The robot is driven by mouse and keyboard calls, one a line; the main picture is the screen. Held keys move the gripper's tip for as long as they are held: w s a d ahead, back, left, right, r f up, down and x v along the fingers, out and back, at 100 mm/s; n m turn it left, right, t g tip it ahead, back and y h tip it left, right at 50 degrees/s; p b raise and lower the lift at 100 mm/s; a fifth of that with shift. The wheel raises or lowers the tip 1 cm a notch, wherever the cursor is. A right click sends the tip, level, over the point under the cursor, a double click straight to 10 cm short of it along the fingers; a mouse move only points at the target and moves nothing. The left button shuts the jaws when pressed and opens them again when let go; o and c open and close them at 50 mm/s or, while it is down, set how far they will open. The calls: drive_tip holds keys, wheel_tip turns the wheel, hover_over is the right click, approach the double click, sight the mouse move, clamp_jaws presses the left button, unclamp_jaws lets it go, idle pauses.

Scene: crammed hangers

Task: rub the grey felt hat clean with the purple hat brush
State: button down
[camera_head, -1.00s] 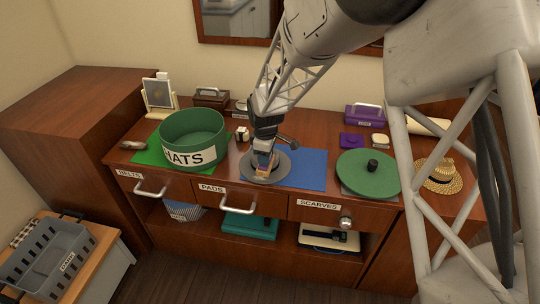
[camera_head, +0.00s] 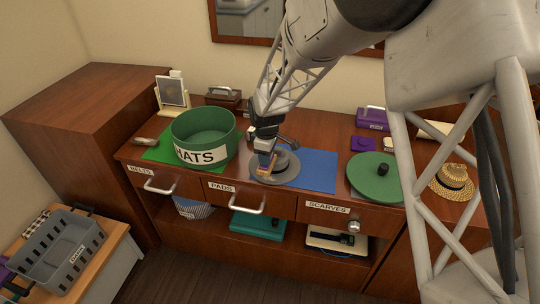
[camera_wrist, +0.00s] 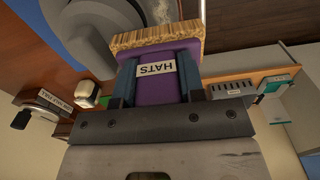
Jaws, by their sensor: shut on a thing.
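The grey felt hat (camera_head: 287,164) lies on the dresser top, partly over the blue mat. My gripper (camera_head: 266,146) is above the hat's left part, pointing down. It is shut on the purple hat brush (camera_wrist: 152,88), which carries a HATS label. The brush's tan bristles (camera_wrist: 150,38) face the hat; in the head view they are low over its left side, and I cannot tell whether they touch. In the wrist view the grey hat (camera_wrist: 85,38) fills the upper left. A pale speckled patch (camera_wrist: 160,10) shows just beyond the bristles.
A green HATS tub (camera_head: 206,140) stands close on the left, on a green mat. A green lid (camera_head: 376,178) with a dark knob lies to the right, and a straw hat (camera_head: 452,181) beyond it. The blue mat (camera_head: 318,172) has bare room right of the hat.

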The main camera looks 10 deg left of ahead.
drive_tip(key=shift+s+a+f, duration=0.35)
drive_tip(key=shift+a+f, duration=0.15)
drive_tip(key=shift+f, duration=0.1)
drive_tip(key=shift+s+a+f, duration=0.35)
drive_tip(key=shift+a+f, duration=0.15)
drive_tip(key=shift+f, duration=0.1)
drive_tip(key=shift+r, duration=0.2)
drive_tip(key=shift+w+r, duration=0.2)
drive_tip(key=shift+r, duration=1.45)
drive_tip(key=shift+w+r, duration=0.2)
drive_tip(key=shift+r, duration=1.45)
drive_tip(key=shift+r, duration=0.1)
drive_tip(key=shift+r, duration=1.45)
drive_tip(key=shift+f, duration=0.2)
